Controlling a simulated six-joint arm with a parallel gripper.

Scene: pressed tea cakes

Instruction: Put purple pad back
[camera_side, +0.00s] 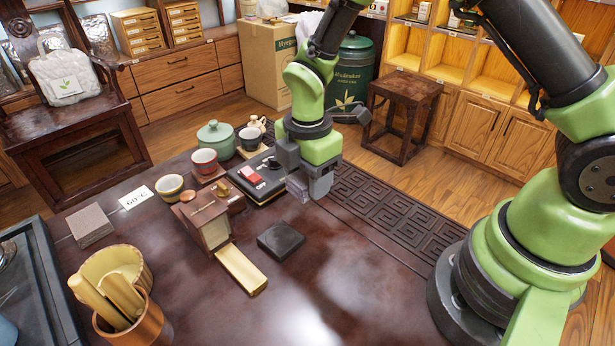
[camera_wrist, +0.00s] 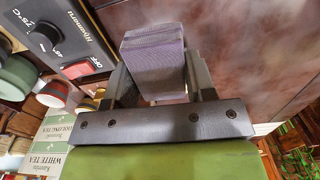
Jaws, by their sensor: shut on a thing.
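The purple pad (camera_wrist: 155,62) is a pale purple block between the two fingers of my gripper (camera_wrist: 155,92) in the wrist view. My gripper is shut on it. In the side view the purple pad (camera_side: 297,189) shows at the tips of my gripper (camera_side: 302,190), above the table, just right of the black appliance. The gripper hides part of it there. A dark square block (camera_side: 280,240) lies on the table below and in front of the gripper. A wooden box (camera_side: 208,215) stands left of it, with a gold bar (camera_side: 242,269) in front.
The black appliance (camera_side: 257,180) has a red switch, also seen in the wrist view (camera_wrist: 82,68). Cups and a green pot (camera_side: 216,139) stand behind it. A grey-brown block (camera_side: 90,225) and a copper container (camera_side: 135,322) are at left. The table's front middle is clear.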

